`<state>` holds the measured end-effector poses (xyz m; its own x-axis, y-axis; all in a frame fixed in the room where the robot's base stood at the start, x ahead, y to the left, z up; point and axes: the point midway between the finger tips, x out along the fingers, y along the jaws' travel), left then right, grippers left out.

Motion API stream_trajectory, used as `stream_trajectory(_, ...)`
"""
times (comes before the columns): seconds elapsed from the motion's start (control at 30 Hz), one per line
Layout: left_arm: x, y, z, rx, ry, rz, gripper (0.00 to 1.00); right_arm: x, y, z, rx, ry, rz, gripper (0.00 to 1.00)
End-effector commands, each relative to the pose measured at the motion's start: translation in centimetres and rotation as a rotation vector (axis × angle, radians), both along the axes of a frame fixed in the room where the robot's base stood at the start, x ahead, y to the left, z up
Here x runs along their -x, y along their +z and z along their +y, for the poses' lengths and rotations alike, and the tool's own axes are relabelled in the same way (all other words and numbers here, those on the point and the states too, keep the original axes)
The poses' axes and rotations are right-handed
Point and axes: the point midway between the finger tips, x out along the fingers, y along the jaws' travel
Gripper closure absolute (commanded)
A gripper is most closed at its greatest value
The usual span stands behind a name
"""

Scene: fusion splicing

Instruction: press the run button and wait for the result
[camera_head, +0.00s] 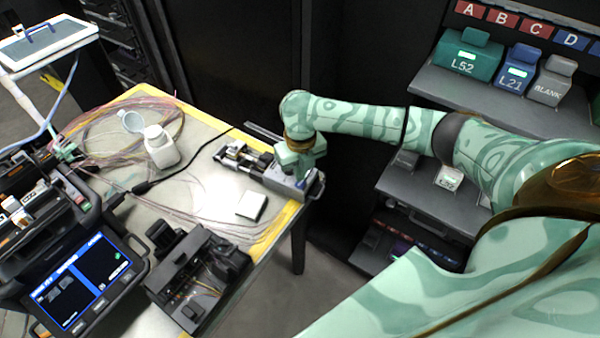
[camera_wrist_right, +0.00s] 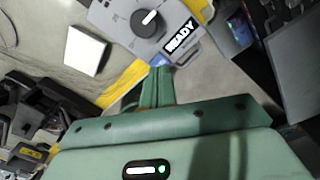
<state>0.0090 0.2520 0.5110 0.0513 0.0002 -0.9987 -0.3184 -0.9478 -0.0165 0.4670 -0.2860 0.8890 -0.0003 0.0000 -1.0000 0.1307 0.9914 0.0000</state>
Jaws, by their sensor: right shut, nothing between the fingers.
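A grey bench device (camera_head: 285,182) sits at the right end of the table, with a clamp-like mechanism on its left side. In the right wrist view the device (camera_wrist_right: 122,22) has a black dial with a white pointer, a display (camera_wrist_right: 181,37) reading READY, and a blue patch (camera_wrist_right: 161,60) at its near edge. My right gripper (camera_head: 302,180) is over the device. In the wrist view its fingers (camera_wrist_right: 158,75) are together and empty, tips at the blue patch. They cover part of it; I cannot tell whether they touch or press it. My left gripper is not in view.
A fusion splicer with a lit screen (camera_head: 80,283) showing a green mark stands front left. A black open tool (camera_head: 200,280), a white pad (camera_head: 251,206), a white bottle (camera_head: 160,150) and loose fibre coils share the table. Shelves with labelled boxes (camera_head: 468,58) stand right.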

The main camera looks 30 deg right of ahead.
Motion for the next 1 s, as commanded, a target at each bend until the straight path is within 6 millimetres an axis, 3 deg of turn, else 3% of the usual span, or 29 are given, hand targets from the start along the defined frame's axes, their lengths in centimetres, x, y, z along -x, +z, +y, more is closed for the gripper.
stream_trajectory(1.0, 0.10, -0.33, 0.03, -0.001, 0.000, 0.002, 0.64, 0.02, -0.97, 0.00, 0.000, 0.000, 0.001, 1.00)
